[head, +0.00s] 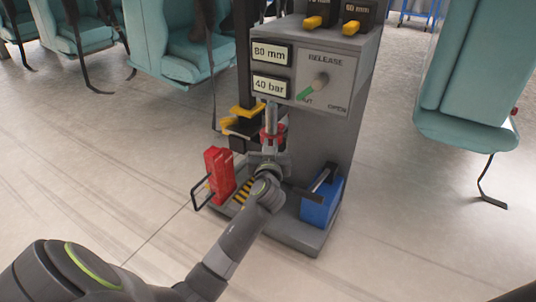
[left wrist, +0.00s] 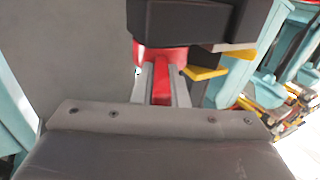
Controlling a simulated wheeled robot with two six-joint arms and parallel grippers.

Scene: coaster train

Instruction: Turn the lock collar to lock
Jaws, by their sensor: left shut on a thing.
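The red lock collar (head: 280,133) sits on a vertical rod below the control box. It also shows as a red part in the left wrist view (left wrist: 162,58), under a dark block. My left gripper (head: 270,153) reaches up to it from below. In the left wrist view the two grey fingers (left wrist: 161,84) are shut on a red piece of the collar between them. The gripper body hides much of the collar in the head view. I cannot read any lock mark on it. My right gripper is not in view.
The control box (head: 322,80) with a release knob overhangs the collar. A red block with a black handle (head: 219,175) stands left on the base, and a blue box (head: 321,198) stands right. Teal seats (head: 470,85) hang at both sides. Open floor lies in front.

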